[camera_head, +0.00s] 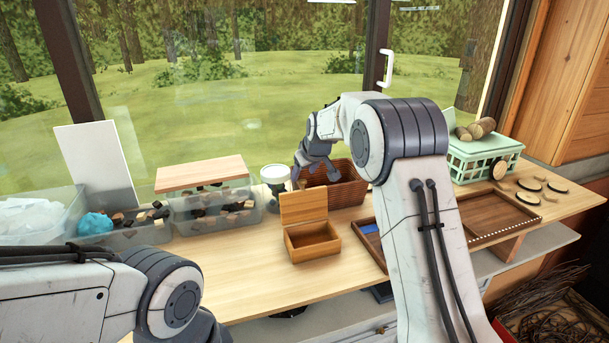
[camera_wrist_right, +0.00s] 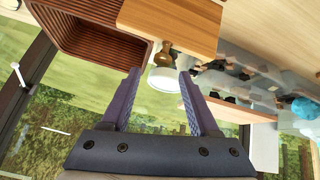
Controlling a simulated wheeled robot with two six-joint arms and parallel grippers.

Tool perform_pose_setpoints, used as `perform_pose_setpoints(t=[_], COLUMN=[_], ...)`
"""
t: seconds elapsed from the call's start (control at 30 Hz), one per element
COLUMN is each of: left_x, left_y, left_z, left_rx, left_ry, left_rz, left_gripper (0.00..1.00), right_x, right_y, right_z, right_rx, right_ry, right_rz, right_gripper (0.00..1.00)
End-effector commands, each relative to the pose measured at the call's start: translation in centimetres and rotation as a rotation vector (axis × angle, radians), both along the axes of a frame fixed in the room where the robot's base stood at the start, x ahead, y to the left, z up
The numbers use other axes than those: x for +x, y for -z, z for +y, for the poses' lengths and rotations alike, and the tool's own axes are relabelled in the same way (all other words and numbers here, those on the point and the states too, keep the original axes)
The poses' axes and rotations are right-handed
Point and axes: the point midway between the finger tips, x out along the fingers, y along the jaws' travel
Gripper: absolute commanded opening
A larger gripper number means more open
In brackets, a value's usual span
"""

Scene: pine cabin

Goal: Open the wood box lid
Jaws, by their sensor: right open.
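The small wood box (camera_head: 311,243) stands on the workbench with its lid (camera_head: 303,206) raised upright along its back edge. The box is open and its inside looks empty. My right gripper (camera_head: 300,182) is behind and slightly above the top of the lid, with nothing seen between its fingers. In the right wrist view my right gripper (camera_wrist_right: 159,82) has its two fingers spread apart, and the lid (camera_wrist_right: 172,22) shows as a wooden panel beyond them. My left arm comes in at the lower left, but its gripper is out of the picture.
A woven basket (camera_head: 345,191) stands behind the box, and a white-topped jar (camera_head: 274,175) is left of it. Clear bins (camera_head: 212,216) of dark pieces are at the left. A wooden tray (camera_head: 492,214) and green crate (camera_head: 481,156) are at the right.

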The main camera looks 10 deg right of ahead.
Motion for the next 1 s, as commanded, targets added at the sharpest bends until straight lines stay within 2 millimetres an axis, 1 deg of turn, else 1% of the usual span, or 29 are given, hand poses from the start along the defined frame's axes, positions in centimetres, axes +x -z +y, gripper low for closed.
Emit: perform_pose_setpoints(t=[0.03, 0.13, 0.3, 0.43, 0.6, 0.87, 0.93, 0.97, 1.0], left_x=[0.0, 0.0, 0.0, 0.1, 0.0, 0.1, 0.0, 0.1, 0.1], left_y=[0.9, 1.7, 2.7, 3.0, 3.1, 3.0, 3.1, 3.2, 3.2], left_z=[0.0, 0.0, 0.0, 0.0, 0.0, 0.0, 0.0, 0.0, 0.0], left_rx=[0.0, 0.0, 0.0, 0.0, 0.0, 0.0, 0.0, 0.0, 0.0], left_ry=[-0.001, -0.002, -0.003, -0.002, -0.002, -0.002, -0.002, -0.002, -0.002], left_rz=[0.0, 0.0, 0.0, 0.0, 0.0, 0.0, 0.0, 0.0, 0.0], left_gripper=[0.0, 0.0, 0.0, 0.0, 0.0, 0.0, 0.0, 0.0, 0.0], right_x=[-0.6, -2.0, -3.9, -4.9, -5.4, -5.4, -5.9, -6.4, -7.2], right_y=[-0.6, -2.2, -4.7, -5.9, -6.5, -6.5, -6.3, -6.1, -5.7], right_z=[-0.1, -0.2, -0.3, -0.4, -0.5, -0.4, 0.4, 1.0, 2.1], right_rx=[0.0, 0.0, 0.0, -0.001, -0.001, 0.0, 0.004, 0.007, 0.013], right_ry=[0.001, 0.002, 0.002, 0.001, 0.001, 0.0, -0.009, -0.015, -0.026], right_rz=[-0.004, -0.006, -0.006, -0.004, -0.002, 0.0, 0.01, 0.017, 0.034], right_gripper=[0.61, 0.61, 0.61, 0.61, 0.61, 0.61, 0.61, 0.61, 0.61])
